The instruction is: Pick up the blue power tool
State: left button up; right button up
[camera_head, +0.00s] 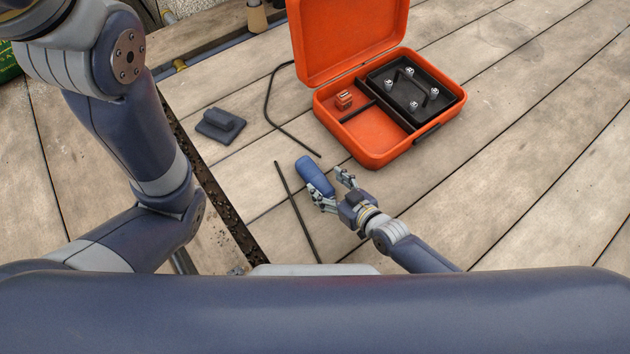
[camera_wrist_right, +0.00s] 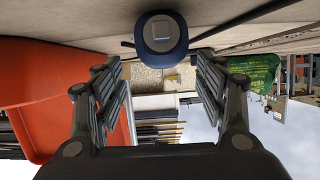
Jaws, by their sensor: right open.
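The blue power tool (camera_head: 313,174) lies on the wooden boards just left of the orange case. My right gripper (camera_head: 334,189) is open close to the tool's near end, with one finger at the tool's near end and the other off to its right. In the right wrist view the tool's round blue end (camera_wrist_right: 161,34) shows between and beyond the two open fingers (camera_wrist_right: 160,88), and nothing is held. My left arm (camera_head: 135,150) comes in at the left, but its gripper is out of view.
An open orange case (camera_head: 365,150) with a black insert (camera_head: 412,92) stands behind the right gripper. A dark float-like block (camera_head: 220,125) lies to the left. A bent black rod (camera_head: 268,100) and a straight black rod (camera_head: 296,210) lie near the tool. Boards at the right are clear.

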aim_at(321, 182)
jog(key=shift+w+a+f, duration=0.15)
jog(key=shift+w, duration=0.05)
jog(key=w+a+f+b, duration=0.1)
jog(key=b, duration=0.1)
jog(key=w+a+f+b, duration=0.1)
jog(key=b, duration=0.1)
jog(key=shift+w+a+f, duration=0.1)
jog(key=shift+w+f, duration=0.1)
jog(key=shift+f, duration=0.05)
jog(key=shift+w+a+f+b, duration=0.1)
jog(key=shift+w+a+b, duration=0.25)
jog(key=shift+w, duration=0.1)
grip_shut()
jog(key=shift+r, duration=0.25)
